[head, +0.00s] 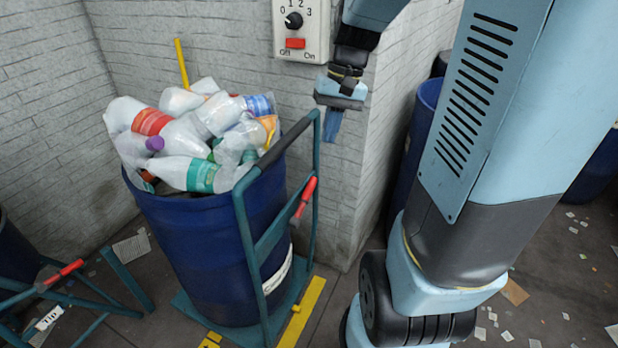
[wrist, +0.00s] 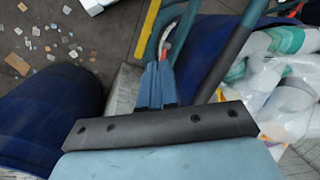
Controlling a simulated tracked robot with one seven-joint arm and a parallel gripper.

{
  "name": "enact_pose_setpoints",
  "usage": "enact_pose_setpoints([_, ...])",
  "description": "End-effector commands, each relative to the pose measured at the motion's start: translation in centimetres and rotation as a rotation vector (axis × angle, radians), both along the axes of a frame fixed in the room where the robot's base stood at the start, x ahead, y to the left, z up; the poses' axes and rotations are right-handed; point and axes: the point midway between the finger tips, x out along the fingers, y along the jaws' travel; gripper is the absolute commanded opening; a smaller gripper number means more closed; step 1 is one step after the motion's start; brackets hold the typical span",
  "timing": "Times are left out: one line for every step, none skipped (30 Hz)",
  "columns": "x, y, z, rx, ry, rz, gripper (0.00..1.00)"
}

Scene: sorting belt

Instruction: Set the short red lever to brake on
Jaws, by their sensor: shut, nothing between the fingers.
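A short red lever (head: 304,197) with a dark shaft sits on the right side of the green trolley (head: 263,245) that carries a blue barrel. It tilts up to the right. A second red-handled lever (head: 60,275) is on another green trolley at the lower left, near a tag reading "Tip". My gripper (head: 331,137) points down, shut and empty, above and right of the first lever and apart from it. In the wrist view the closed fingers (wrist: 157,70) point toward the trolley's green tubes; a small red piece (wrist: 167,44) shows just past the tips, partly hidden.
The blue barrel (head: 205,235) is heaped with plastic bottles (head: 188,135). A wall panel (head: 301,28) with a dial and red Off/On switch is above. A brick wall corner is behind; more blue barrels (head: 418,125) stand right.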

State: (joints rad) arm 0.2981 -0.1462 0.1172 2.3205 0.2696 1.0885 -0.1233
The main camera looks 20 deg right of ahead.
Motion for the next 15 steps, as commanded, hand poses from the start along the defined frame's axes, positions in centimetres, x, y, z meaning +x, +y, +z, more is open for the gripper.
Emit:
enact_pose_setpoints([0.5,-0.2,-0.7,0.02,0.027,-0.009,0.0])
enact_pose_setpoints([0.8,-0.4,-1.0,0.031,0.041,-0.014,0.0])
enact_pose_setpoints([1.1,-0.5,-1.5,0.049,0.059,-0.022,0.0])
enact_pose_setpoints([1.4,-0.6,-1.8,0.061,0.073,-0.027,0.0])
enact_pose_setpoints([1.7,-0.7,-2.2,0.073,0.086,-0.032,0.0])
enact_pose_setpoints([2.0,-0.9,-2.7,0.09,0.104,-0.039,0.0])
enact_pose_setpoints([2.2,-0.9,-3.0,0.104,0.117,-0.046,0.0])
enact_pose_setpoints([2.5,-1.0,-3.4,0.117,0.13,-0.05,0.0])
enact_pose_setpoints([2.8,-1.2,-3.9,0.135,0.147,-0.057,0.0])
enact_pose_setpoints([3.1,-1.3,-4.3,0.149,0.159,-0.062,0.0])
enact_pose_setpoints([3.3,-1.4,-4.6,0.163,0.171,-0.068,0.0])
enact_pose_setpoints([3.6,-1.6,-5.1,0.182,0.188,-0.076,0.0])
enact_pose_setpoints([3.8,-1.7,-5.5,0.196,0.201,-0.082,0.0])
enact_pose_setpoints([4.1,-1.9,-5.9,0.212,0.211,-0.088,0.0])
enact_pose_setpoints([4.4,-2.1,-6.4,0.232,0.227,-0.097,0.0])
